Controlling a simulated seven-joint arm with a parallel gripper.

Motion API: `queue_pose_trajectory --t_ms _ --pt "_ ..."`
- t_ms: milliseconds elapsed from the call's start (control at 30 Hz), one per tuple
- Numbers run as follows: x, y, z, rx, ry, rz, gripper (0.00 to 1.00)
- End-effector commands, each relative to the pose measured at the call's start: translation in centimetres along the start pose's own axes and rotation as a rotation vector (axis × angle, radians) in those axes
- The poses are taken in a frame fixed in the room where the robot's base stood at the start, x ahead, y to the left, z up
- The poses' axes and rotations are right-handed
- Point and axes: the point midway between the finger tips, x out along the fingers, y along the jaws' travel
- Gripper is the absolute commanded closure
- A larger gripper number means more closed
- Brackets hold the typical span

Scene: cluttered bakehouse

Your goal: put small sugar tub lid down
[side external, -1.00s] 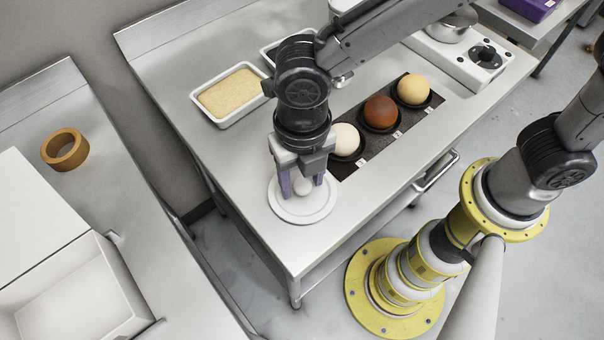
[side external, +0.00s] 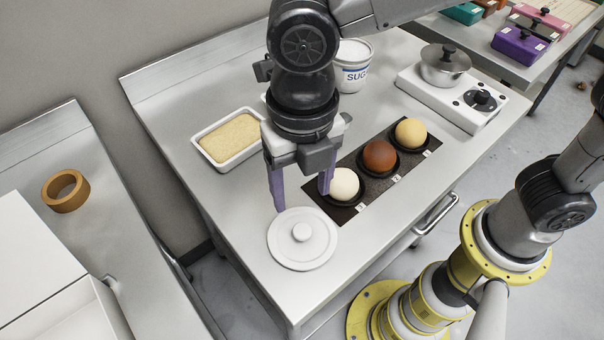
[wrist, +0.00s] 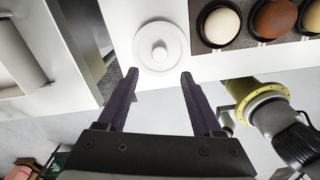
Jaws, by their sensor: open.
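The small sugar tub lid (side external: 284,248) is a round white disc with a knob in its middle. It lies flat, knob up, on the steel table near its front corner. The lid also shows in the wrist view (wrist: 175,58), beyond the fingertips. My gripper (side external: 301,201) is open and empty, above and a little behind the lid in the side view, its purple fingers wide apart. In the wrist view my gripper (wrist: 159,74) has nothing between its fingers. A white tub marked SUG (side external: 353,76) stands at the back, partly hidden by my arm.
A dark tray (side external: 345,213) holds three dough balls in black cups, right of the lid. A tray of tan crumbs (side external: 228,138) sits at the back left. A hotplate (side external: 430,98) with a steel pot (side external: 445,68) stands at the right.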

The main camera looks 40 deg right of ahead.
Motion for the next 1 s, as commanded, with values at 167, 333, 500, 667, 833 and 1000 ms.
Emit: queue_pose_trajectory --t_ms 167,333,500,667,833,1000 --pt "-1.6 0.0 0.0 0.000 0.000 0.000 0.33" --pt "-2.0 0.0 0.0 0.000 0.000 0.000 0.33" --pt "-2.6 -1.2 0.8 0.096 -0.007 0.017 0.33" --pt "-4.6 -6.4 3.4 0.509 -0.031 0.087 0.33" --pt "-6.4 -14.3 5.0 1.130 -0.046 0.206 0.33" --pt "-6.7 -21.6 4.5 1.746 -0.036 0.350 0.33"
